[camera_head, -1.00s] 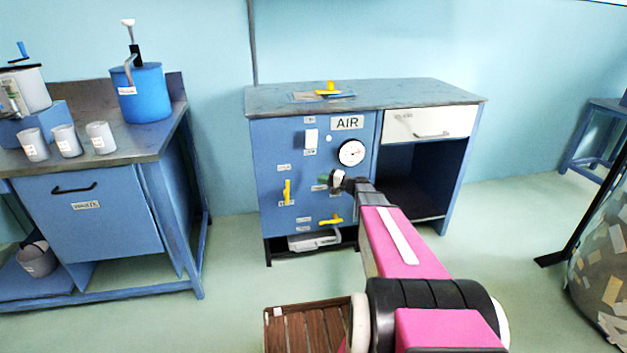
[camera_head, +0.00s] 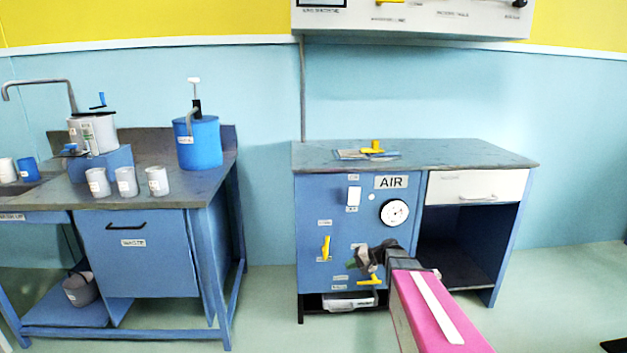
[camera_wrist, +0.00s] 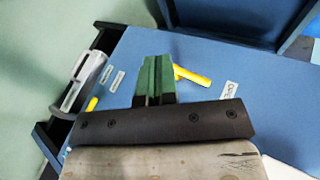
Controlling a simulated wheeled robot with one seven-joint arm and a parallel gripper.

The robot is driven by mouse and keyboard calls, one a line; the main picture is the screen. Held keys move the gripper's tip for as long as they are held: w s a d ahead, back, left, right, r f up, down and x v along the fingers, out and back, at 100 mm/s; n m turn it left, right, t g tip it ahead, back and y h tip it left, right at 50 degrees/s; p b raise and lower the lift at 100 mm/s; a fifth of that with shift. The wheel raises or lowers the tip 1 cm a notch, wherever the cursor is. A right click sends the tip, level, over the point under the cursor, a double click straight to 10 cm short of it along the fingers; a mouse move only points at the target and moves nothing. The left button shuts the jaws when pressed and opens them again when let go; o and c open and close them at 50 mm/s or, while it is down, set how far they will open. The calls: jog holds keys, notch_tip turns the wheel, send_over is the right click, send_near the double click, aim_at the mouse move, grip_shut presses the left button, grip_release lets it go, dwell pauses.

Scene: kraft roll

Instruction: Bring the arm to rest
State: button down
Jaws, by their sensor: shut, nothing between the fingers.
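My gripper (camera_head: 360,258) is in front of the blue AIR cabinet (camera_head: 312,225), at the height of its lower yellow handles. My arm reaches toward it from the lower right. In the wrist view the green fingers (camera_wrist: 155,78) are together with nothing between them. They point at the blue cabinet front, and a yellow handle (camera_wrist: 192,76) shows just to their right. I cannot tell from the pictures whether the fingers touch the panel.
The cabinet has a round gauge (camera_head: 395,213), a yellow handle (camera_head: 326,247) and a white drawer (camera_head: 478,187). A bench with grey cups (camera_head: 126,181) and a blue canister (camera_head: 198,143) stands left. A wall box (camera_head: 410,15) hangs above. Floor between bench and cabinet is clear.

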jog(key=s+d+n+g+h, duration=0.3)
jog(key=s+h, duration=0.8)
jog(key=s, duration=0.9)
jog(key=shift+s, duration=0.4)
